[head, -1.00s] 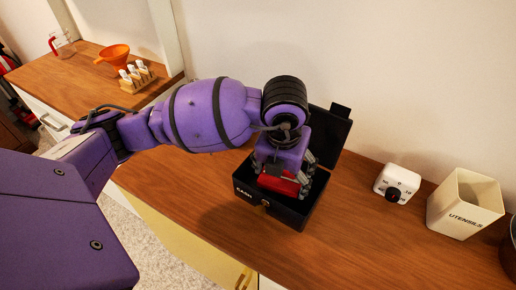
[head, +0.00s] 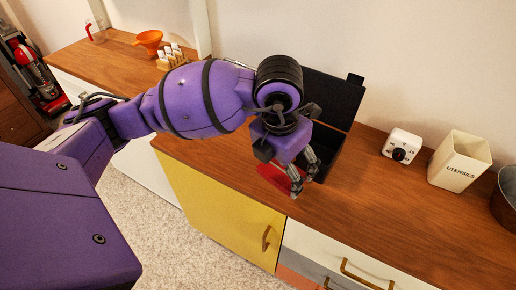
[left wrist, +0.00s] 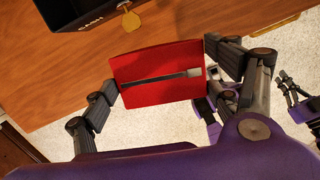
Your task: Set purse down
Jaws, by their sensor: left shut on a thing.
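My left gripper (head: 292,180) is shut on a red purse (head: 272,178) with a dark strip across its face. In the left wrist view the purse (left wrist: 160,92) sits between the two fingers, in front of the counter's edge with the floor partly behind it. The black cash box (head: 326,150) stands on the wooden counter with its lid (head: 333,97) up, just behind the gripper and partly hidden by it. My right gripper (left wrist: 290,90) shows small at the right of the left wrist view; its opening is unclear.
A white timer (head: 402,146) and a utensils holder (head: 460,160) stand right of the box. The counter (head: 400,205) is bare in front of them. A yellow cabinet door (head: 215,205) is below the front edge.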

